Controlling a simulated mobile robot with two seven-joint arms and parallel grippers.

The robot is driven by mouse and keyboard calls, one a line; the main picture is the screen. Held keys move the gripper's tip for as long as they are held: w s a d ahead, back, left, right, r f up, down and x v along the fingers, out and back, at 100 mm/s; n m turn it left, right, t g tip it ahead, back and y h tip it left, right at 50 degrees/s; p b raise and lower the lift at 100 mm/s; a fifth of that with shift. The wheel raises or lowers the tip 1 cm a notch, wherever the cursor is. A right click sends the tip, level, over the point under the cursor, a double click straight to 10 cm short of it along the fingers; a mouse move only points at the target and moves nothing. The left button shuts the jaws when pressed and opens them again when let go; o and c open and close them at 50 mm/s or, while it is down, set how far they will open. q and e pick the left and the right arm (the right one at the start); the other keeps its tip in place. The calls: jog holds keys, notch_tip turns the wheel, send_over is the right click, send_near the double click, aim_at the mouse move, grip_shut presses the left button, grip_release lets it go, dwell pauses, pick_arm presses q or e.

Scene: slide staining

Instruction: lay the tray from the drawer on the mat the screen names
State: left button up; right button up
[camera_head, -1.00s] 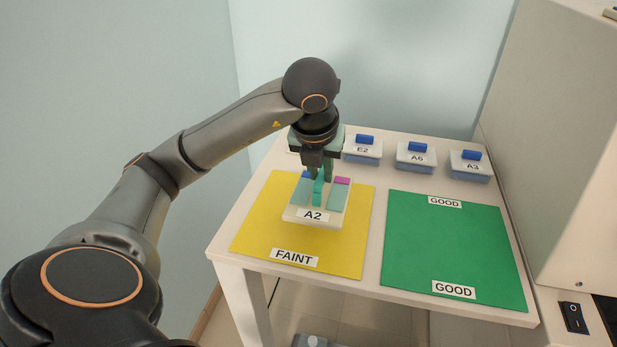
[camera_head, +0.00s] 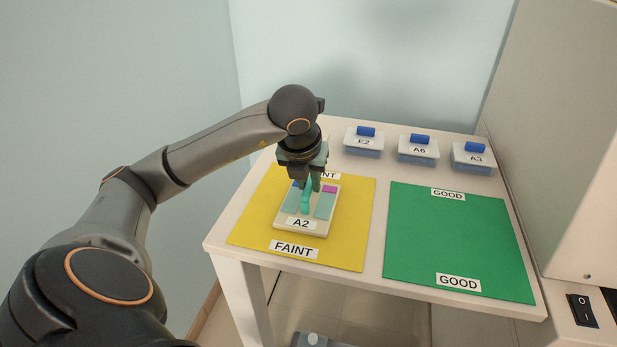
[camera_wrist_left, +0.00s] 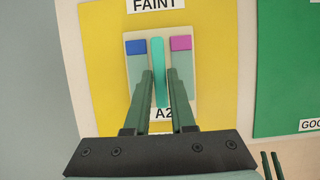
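The tray (camera_head: 312,227), pale with the label A2, a teal handle (camera_head: 305,199) and blue and pink-topped slides, lies on the yellow FAINT mat (camera_head: 343,240). The tray also shows in the left wrist view (camera_wrist_left: 190,86). My left gripper (camera_head: 306,184) is over the tray. Its fingers stand either side of the handle, with a small gap visible in the left wrist view (camera_wrist_left: 160,75). The green GOOD mat (camera_head: 458,240) is bare. Two dark prongs at the lower right of the left wrist view may be my right gripper (camera_wrist_left: 272,160). No screen readout or drawer can be made out.
Lidded boxes E2 (camera_head: 363,141), A6 (camera_head: 418,149) and A3 (camera_head: 473,158) with blue handles stand along the table's back edge. A large pale cabinet (camera_head: 570,130) with a switch (camera_head: 582,311) rises at the right.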

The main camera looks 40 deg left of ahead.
pick_arm(q)
jog(key=o, duration=0.4)
jog(key=shift+c, duration=0.2)
jog(key=shift+r, duration=0.1)
jog(key=p+v, duration=0.4)
jog(key=v, duration=0.8)
